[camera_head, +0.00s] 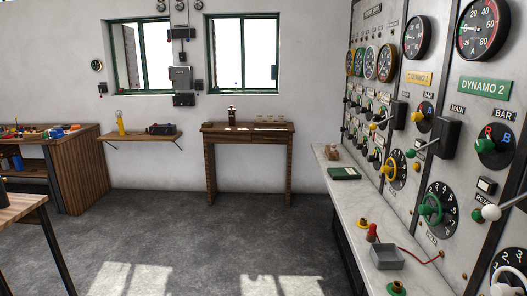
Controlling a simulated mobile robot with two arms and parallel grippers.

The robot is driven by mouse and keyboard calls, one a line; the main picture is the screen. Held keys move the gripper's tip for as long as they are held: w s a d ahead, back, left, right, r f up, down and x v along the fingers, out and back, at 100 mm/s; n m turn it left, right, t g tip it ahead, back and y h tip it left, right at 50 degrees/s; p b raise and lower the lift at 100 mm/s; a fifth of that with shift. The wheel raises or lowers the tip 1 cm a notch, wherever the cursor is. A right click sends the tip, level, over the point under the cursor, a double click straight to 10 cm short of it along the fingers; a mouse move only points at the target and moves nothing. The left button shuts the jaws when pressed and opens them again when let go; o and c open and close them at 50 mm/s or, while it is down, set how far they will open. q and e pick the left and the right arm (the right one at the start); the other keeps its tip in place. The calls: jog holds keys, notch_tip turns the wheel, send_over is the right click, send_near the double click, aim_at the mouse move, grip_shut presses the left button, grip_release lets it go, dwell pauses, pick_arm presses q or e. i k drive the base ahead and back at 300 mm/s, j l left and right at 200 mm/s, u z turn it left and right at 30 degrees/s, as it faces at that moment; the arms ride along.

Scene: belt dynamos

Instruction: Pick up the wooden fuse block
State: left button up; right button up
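A small brown block-like thing (331,152) sits at the far end of the pale marble shelf (375,220) under the switchboard, behind a dark green book or box (344,173). It may be the wooden fuse block, but it is too small to tell. No other thing in view clearly looks like a wooden fuse block. Neither of my grippers shows in the head view.
The switchboard (465,80) with levers and dials lines the right side. A grey tray (387,257) and a red-handled item (372,233) lie on the shelf. A wooden desk (248,130) stands at the back wall, a workbench (78,175) at left. The middle floor is clear.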

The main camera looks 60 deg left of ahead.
aim_at(332, 154)
jog(key=u, duration=1.65)
jog(key=i+u, duration=0.1)
jog(key=i, duration=0.2)
jog(key=i+j+u, duration=0.15)
jog(key=i+u, duration=0.15)
jog(key=i, duration=1.75)
jog(key=i+j+z, duration=0.1)
jog(key=i+z, duration=0.35)
jog(key=i+j+z, duration=0.25)
jog(key=i+z, duration=0.2)
jog(key=i+j+z, duration=0.45)
jog(key=i, duration=0.05)
